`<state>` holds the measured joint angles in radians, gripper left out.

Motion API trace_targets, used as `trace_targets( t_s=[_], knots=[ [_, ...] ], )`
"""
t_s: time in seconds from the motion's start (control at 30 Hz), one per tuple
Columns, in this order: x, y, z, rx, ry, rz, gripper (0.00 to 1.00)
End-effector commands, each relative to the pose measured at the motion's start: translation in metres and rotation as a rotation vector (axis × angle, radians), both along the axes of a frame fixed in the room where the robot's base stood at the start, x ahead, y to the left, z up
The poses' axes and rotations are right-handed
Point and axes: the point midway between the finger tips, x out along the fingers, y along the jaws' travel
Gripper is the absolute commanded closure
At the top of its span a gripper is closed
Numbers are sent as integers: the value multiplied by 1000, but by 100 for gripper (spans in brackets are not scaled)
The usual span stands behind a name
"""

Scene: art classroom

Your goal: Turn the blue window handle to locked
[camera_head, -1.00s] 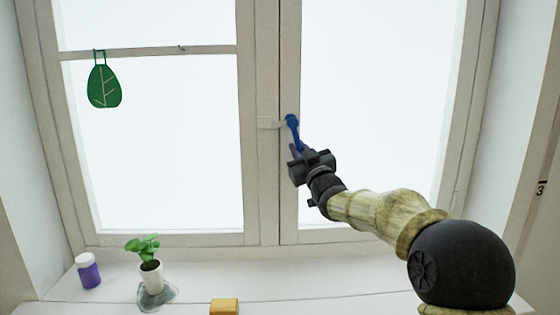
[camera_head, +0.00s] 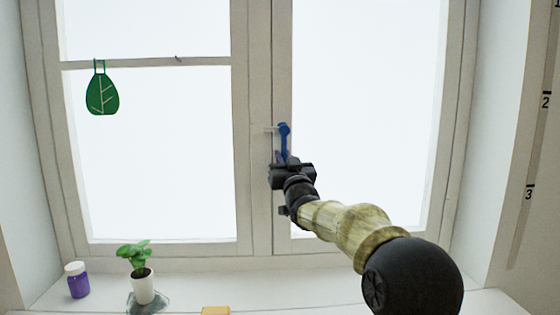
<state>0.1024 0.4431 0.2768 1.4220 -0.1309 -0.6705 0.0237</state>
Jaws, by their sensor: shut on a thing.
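The blue window handle (camera_head: 284,138) is on the middle frame of the white window (camera_head: 262,195). Its round top is at the pivot and its lever hangs down, close to vertical. My gripper (camera_head: 284,163) comes up from the lower right and is shut on the lower end of the lever. The fingers and the handle's lower tip are partly hidden by the dark gripper body.
A green leaf ornament (camera_head: 102,92) hangs on the left pane's crossbar. On the sill (camera_head: 200,285) stand a purple jar (camera_head: 78,282) and a potted plant (camera_head: 142,283). A yellow block (camera_head: 215,311) lies at the lower edge. The right side of the sill looks clear.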

Motion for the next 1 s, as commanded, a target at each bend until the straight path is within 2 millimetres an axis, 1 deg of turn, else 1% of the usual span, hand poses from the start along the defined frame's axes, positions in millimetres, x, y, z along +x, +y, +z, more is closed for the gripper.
trace_targets(
  t_s=[0.2,0.23,0.33,0.63,0.73,0.87,1.0],
  knots=[
    [0,1,-1,4,3,2,100],
    [0,1,-1,4,3,3,84],
    [0,1,-1,4,3,3,64],
    [-1,2,-1,2,1,3,64],
    [-3,1,-2,2,2,3,64],
    [-13,0,-7,1,1,4,64],
    [-30,-4,-15,0,1,2,64]
  ],
)
